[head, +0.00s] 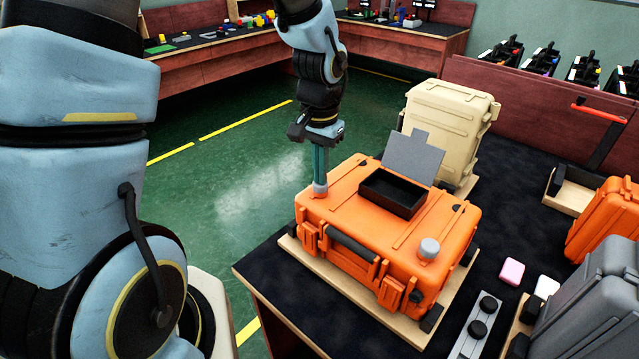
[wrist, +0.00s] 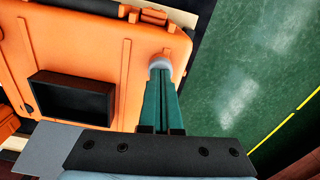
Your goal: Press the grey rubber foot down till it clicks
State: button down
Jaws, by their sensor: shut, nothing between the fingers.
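An orange case (head: 345,203) lies flat on a wooden board. A grey rubber foot (head: 320,189) stands at its left corner; it also shows in the wrist view (wrist: 160,61). My gripper (head: 320,180) points down with its green fingers together and nothing between them. The fingertips are right over this foot and appear to touch its top, hiding part of it. I cannot tell how deep the foot sits. A second grey foot (head: 429,248) stands at the case's near right corner, apart from the gripper.
An open black box (head: 392,193) with a raised grey flap (head: 413,157) sits on the case lid. A beige case (head: 449,125) stands behind. Grey and orange cases, a pink block (head: 511,271) and a grey strip with black knobs (head: 477,325) are at right. Green floor lies left.

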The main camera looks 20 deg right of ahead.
jog(key=shift+s+a+f, duration=0.15)
jog(key=shift+a+f, duration=0.05)
jog(key=shift+f, duration=0.3)
jog(key=shift+s+a+f, duration=0.1)
jog(key=shift+a+f, duration=0.05)
jog(key=shift+f, duration=0.3)
jog(key=shift+w+d+r+p, duration=0.1)
jog(key=shift+r+p, duration=0.5)
jog(key=shift+r, duration=0.05)
jog(key=shift+w+d+r+p, duration=0.1)
jog(key=shift+r+p, duration=0.5)
notch_tip(320, 180, up, 4)
jog(key=p, duration=0.3)
jog(key=shift+d, duration=0.1)
jog(key=shift+w, duration=0.1)
jog(key=a+r+n+b, duration=0.1)
jog(key=a+n, duration=0.3)
jog(key=a, duration=0.8)
jog(key=w+a+r+n+t+b, duration=0.1)
jog(key=a+r+n, duration=0.2)
jog(key=a, duration=1)
jog(key=shift+r+n, duration=0.2)
jog(key=shift+n, duration=1)
jog(key=shift+w+a, duration=0.1)
